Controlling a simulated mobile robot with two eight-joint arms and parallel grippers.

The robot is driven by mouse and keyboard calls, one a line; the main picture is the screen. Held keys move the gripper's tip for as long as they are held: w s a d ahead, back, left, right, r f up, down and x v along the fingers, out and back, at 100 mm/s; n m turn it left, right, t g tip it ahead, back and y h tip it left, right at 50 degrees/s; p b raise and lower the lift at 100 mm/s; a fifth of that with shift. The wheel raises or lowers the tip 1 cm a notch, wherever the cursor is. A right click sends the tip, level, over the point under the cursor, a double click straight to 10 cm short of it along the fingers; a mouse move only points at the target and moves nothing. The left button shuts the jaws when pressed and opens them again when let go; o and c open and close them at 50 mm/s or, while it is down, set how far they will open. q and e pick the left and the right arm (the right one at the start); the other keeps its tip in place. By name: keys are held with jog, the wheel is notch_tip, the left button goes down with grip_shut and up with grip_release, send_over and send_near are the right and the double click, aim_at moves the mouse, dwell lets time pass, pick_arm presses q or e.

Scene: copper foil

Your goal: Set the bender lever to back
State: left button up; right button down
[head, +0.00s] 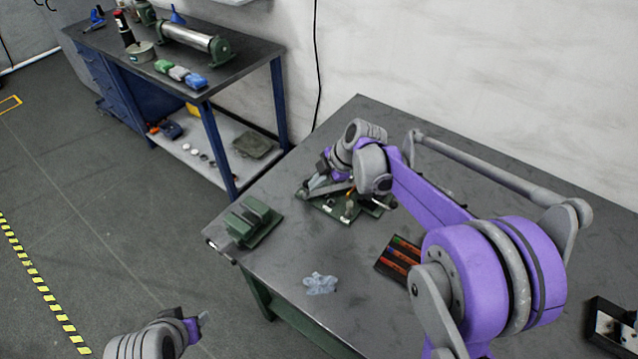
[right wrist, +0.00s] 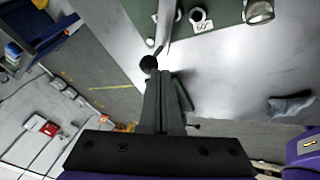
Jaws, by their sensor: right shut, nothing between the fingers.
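The bender (head: 330,208), a green plate with metal posts, lies on the workbench in the head view, partly hidden by my right arm. Its plate (right wrist: 225,12) also shows at the top of the right wrist view. There, a thin metal lever (right wrist: 158,46) ends in a black ball knob (right wrist: 148,62). My right gripper (head: 322,184) is over the bender. In the right wrist view its fingers (right wrist: 164,74) are shut and empty, with the tips right beside the knob; I cannot tell if they touch. My left gripper (head: 203,319) is low at the bottom left, away from the bench; its opening is unclear.
A green vise-like block (head: 252,222) stands at the bench's left corner. A crumpled grey cloth (head: 320,285) and a tray with orange-marked items (head: 399,258) lie in front of the bender. A black box (head: 612,325) is at right. A second bench (head: 238,72) stands behind left.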

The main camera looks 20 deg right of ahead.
jog(key=shift+w+a+m+t, duration=0.2)
jog(key=shift+w+m+t, duration=0.1)
jog(key=shift+w+m, duration=0.4)
dwell(0.5)
jog(key=shift+w+a+m+t+h, duration=0.15)
jog(key=shift+w+m+h, duration=0.2)
jog(key=shift+w, duration=0.25)
jog(key=shift+w+d+m+t+h, duration=0.15)
jog(key=shift+w+m+h, duration=0.15)
jog(key=shift+w, duration=0.3)
jog(key=w+d+m+t+h, duration=0.1)
jog(key=w+d+m+h, duration=0.2)
jog(key=w+m, duration=0.4)
jog(key=shift+w+d, duration=0.5)
jog(key=shift+w, duration=1.25)
